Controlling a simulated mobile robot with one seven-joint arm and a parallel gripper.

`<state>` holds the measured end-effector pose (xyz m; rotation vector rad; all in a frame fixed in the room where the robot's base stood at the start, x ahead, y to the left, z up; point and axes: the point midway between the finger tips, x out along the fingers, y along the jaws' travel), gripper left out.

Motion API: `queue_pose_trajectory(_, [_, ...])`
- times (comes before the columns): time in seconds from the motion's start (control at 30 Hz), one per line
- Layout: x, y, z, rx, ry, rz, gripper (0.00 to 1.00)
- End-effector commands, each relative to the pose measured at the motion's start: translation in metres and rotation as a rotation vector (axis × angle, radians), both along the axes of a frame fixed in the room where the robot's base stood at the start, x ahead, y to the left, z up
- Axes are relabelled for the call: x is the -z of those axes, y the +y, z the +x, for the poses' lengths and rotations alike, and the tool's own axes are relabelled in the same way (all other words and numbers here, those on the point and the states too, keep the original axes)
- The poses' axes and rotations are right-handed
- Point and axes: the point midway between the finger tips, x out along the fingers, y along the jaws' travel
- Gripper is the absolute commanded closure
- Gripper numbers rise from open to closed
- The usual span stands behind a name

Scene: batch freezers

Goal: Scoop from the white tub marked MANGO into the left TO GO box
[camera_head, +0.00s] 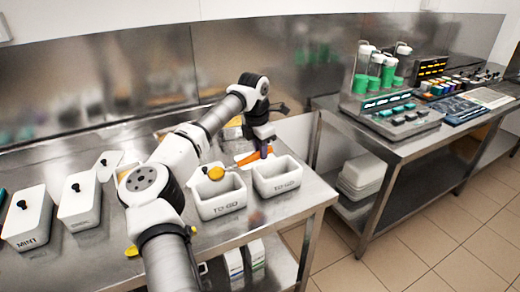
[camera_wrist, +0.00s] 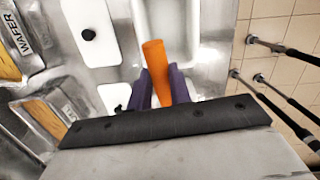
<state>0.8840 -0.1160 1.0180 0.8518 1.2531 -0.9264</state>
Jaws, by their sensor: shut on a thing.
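My gripper (camera_head: 264,150) is shut on the orange handle of a scoop (camera_head: 248,157), above the back of the boxes. The handle stands between the purple fingers in the wrist view (camera_wrist: 156,88). A yellow lump (camera_head: 216,173) shows at the scoop's head end, over the back of the left TO GO box (camera_head: 222,207); whether it touches the box I cannot tell. The right TO GO box (camera_head: 277,184) stands beside it. Both boxes are white and open. No MANGO label is readable; my arm hides part of the counter between the lidded tubs and the boxes.
A lidded MINT tub (camera_head: 28,220) and another lidded white tub (camera_head: 80,204) stand at the left. A white lid (camera_head: 108,163) with a black knob lies behind them. The steel counter ends just right of the boxes. A second counter (camera_head: 400,135) with machines stands further right.

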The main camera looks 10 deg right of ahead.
Motion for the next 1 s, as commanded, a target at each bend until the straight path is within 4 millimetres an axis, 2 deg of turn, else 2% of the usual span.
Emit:
queue_pose_trajectory(0.03, [0.005, 0.0, -0.001, 0.002, -0.017, 0.007, 1.0])
queue_pose_trajectory(1.0, [0.008, -0.005, -0.012, 0.002, -0.308, 0.133, 1.0])
